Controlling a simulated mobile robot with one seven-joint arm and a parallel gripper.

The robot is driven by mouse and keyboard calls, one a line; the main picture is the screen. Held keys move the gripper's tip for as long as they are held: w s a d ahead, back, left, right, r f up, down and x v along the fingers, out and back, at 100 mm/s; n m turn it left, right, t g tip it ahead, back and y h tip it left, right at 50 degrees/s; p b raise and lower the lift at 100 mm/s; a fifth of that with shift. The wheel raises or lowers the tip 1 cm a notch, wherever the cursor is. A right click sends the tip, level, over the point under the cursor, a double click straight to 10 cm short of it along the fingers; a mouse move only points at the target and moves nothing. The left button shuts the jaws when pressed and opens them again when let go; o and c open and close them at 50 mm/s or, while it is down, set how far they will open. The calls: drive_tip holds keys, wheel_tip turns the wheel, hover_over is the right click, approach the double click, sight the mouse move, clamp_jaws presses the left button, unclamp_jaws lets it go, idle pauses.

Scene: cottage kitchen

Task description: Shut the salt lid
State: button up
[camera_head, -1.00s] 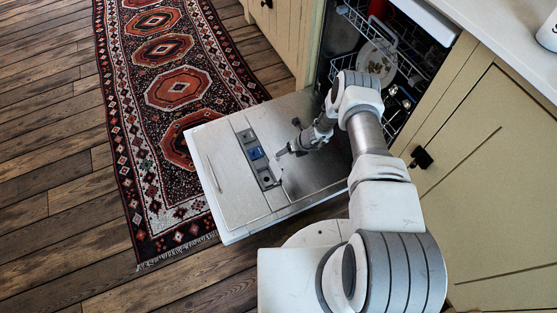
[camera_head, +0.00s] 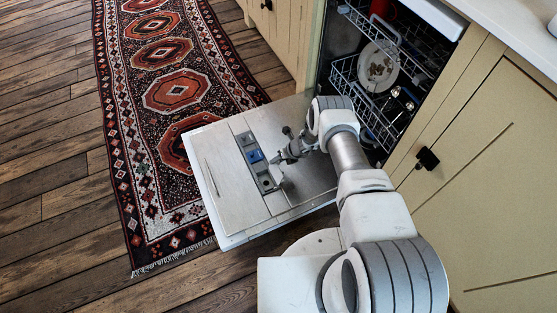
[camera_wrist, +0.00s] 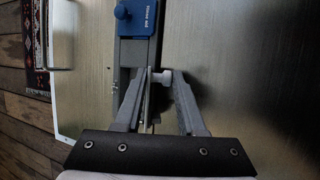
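The open dishwasher door (camera_head: 232,185) lies flat and bears a long grey dispenser strip with several sections (camera_head: 251,160). A blue lid with a round knob (camera_head: 254,156) lies flat on the strip; it also shows at the top of the wrist view (camera_wrist: 140,22), its lettering upside down. A pale lid (camera_head: 281,178) stands raised beside the strip's near section. My gripper (camera_head: 276,158) is low over the door by the strip. In the wrist view its fingers (camera_wrist: 162,75) are apart, with a small white knob-like part (camera_wrist: 160,78) between them. I cannot tell whether both fingers touch it.
The dishwasher's racks, with a plate (camera_head: 379,68), stand behind my arm. Cream cabinets (camera_head: 470,190) with a dark knob (camera_head: 427,158) are close on the right. A patterned rug (camera_head: 165,130) and wooden floor lie left of the door.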

clamp_jaws()
